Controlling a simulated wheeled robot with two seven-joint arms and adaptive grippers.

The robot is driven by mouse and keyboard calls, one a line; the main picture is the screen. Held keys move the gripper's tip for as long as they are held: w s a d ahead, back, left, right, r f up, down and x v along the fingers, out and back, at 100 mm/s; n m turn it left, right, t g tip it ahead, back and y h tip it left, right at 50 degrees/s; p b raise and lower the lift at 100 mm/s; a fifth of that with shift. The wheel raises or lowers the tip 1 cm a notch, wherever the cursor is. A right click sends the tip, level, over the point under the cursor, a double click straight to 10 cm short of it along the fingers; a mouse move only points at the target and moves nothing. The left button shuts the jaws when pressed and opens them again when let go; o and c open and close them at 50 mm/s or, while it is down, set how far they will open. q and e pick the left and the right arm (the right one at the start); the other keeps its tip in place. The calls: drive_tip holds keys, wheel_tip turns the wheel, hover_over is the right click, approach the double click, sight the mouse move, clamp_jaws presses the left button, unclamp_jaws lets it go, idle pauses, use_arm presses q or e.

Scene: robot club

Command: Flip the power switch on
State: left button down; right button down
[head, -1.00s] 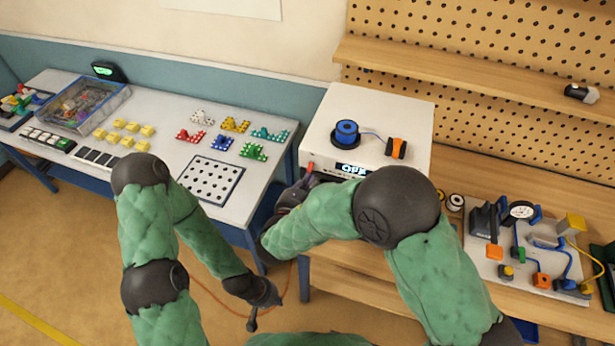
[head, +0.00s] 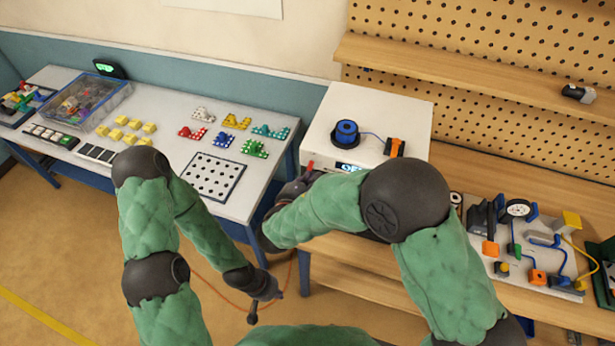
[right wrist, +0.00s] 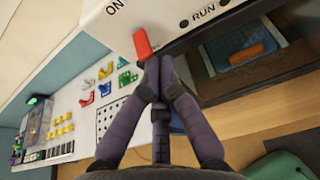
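The power switch is a red lever on the front of a white box (head: 325,115). In the right wrist view the lever (right wrist: 144,43) stands by the letters "ON". My right gripper (right wrist: 154,72) has its fingertips together at the lower end of the lever; I cannot tell whether they touch it. In the head view my right gripper (head: 300,187) is by the lever (head: 309,166), partly behind my forearm. A lit display (head: 351,167) on the box is partly covered; its letters start with "OF". My left gripper (head: 255,308) hangs low over the floor, apart from everything.
A blue spool (head: 346,132) and an orange connector (head: 394,147) lie on the box. A white table (head: 160,103) with colored parts stands left. The wooden bench (head: 462,172) right of the box holds a wired board (head: 520,268). Shelves and pegboard are behind.

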sight(310, 169)
drive_tip(key=shift+s+r+g+y+p, duration=0.1)
drive_tip(key=shift+r+g+y+p, duration=0.3)
drive_tip(key=shift+g+p, duration=0.8)
idle(0.5)
drive_tip(key=shift+r+g+p, duration=0.35)
drive_tip(key=shift+g+p, duration=0.05)
drive_tip(key=shift+p, duration=1)
drive_tip(key=shift+g+p, duration=0.3)
drive_tip(key=shift+p, duration=0.05)
drive_tip(key=shift+r, duration=0.2)
drive_tip(key=shift+r+p, duration=0.5)
drive_tip(key=shift+r, duration=0.25)
